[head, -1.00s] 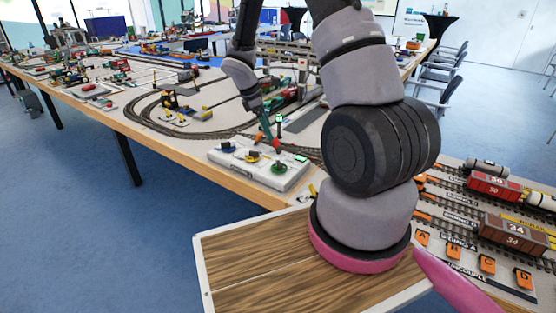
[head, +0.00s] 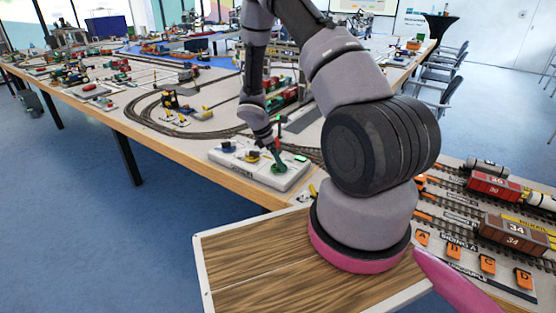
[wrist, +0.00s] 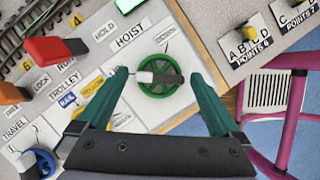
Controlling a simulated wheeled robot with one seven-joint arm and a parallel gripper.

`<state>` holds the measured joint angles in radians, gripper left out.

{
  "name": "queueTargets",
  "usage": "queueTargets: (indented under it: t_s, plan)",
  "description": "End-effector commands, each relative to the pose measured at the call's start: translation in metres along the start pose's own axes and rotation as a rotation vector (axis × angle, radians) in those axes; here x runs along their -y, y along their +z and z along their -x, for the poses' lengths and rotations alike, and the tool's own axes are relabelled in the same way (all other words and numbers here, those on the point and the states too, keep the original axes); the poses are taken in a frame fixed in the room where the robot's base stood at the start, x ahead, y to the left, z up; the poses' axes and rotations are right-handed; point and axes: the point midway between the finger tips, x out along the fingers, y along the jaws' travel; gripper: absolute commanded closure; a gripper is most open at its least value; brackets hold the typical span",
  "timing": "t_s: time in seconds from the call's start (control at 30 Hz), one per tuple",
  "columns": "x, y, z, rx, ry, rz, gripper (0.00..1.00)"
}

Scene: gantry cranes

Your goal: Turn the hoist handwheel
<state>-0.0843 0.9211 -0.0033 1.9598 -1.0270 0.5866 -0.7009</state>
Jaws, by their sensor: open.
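The hoist handwheel (wrist: 147,90) is a green spoked wheel on a white panel, beside a "HOIST" label. A black and pale bar lies across its middle. In the wrist view my gripper (wrist: 158,75) is open, with one teal finger on each side of the wheel. I cannot tell whether the fingers touch the rim.
A yellow trolley wheel (wrist: 92,84) is partly behind my left finger. A blue travel wheel (wrist: 38,162) is at lower left. A red block (wrist: 55,50) stands at left, and a lit green display (wrist: 128,4) is above. The box sits near the table's front edge.

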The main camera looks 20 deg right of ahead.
Motion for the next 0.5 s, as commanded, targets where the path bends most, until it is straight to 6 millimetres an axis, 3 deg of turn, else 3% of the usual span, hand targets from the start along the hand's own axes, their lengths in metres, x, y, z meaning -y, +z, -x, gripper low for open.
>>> queueTargets:
  t_s: [0.27,0.3,0.5]
  plan:
    - [-0.0002,0.0003,-0.002,0.0,0.0,-0.001,0.0]
    - [-0.0001,0.0003,-0.002,0.0,0.0,-0.001,0.08]
    - [-0.0001,0.0003,-0.0019,0.0,0.0,-0.001,0.79]
